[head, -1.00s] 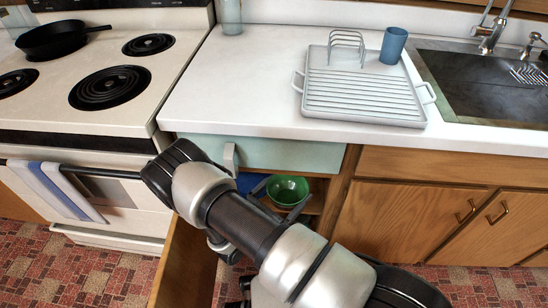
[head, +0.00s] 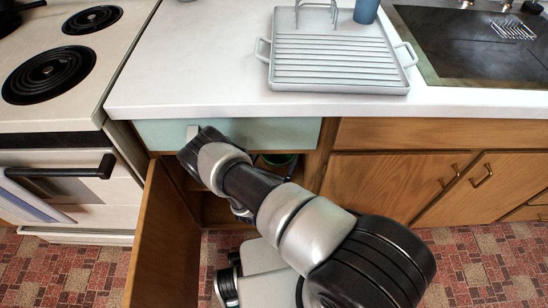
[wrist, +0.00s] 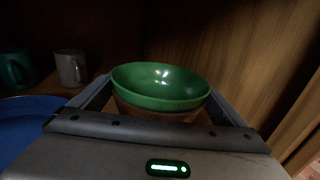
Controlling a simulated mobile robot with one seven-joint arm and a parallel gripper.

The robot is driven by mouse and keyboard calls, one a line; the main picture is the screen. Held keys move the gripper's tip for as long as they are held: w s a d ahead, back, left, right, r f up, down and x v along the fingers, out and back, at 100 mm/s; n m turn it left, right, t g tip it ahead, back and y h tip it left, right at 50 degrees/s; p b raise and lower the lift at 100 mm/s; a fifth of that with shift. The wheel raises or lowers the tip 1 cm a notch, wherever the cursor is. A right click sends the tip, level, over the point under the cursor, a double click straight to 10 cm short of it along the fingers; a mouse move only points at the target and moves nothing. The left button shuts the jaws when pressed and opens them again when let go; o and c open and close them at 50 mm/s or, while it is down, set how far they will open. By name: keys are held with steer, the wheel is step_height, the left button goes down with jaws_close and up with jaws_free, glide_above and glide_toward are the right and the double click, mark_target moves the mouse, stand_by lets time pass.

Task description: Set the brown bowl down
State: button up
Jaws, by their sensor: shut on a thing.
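In the wrist view, the brown bowl (wrist: 133,110) shows only as a tan-brown band directly beneath a green bowl (wrist: 160,88). The green bowl appears to sit upright in or on it. My gripper (wrist: 161,87) has one finger on each side of the brown bowl and is shut on it. The fingertips and the brown bowl's underside are hidden, so I cannot tell whether it touches the shelf. In the head view, my arm reaches into the open lower cabinet (head: 195,200) and hides the gripper. A dark green bit of the green bowl (head: 279,160) shows there.
Inside the cabinet, a blue plate (wrist: 25,120), a grey mug (wrist: 71,67) and a teal mug (wrist: 16,70) stand left. A wooden wall (wrist: 245,60) is close on the right. The open cabinet door (head: 160,245) stands left of my arm. The counter (head: 200,60) is above.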

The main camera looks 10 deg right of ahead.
mark_target(278, 159)
steer(key=shift+f+b, duration=0.75)
steer(key=shift+f, duration=1.3)
steer(key=shift+f, duration=0.1)
steer(key=o, duration=1)
steer(key=shift+f, duration=0.1)
steer(key=shift+a, duration=0.1)
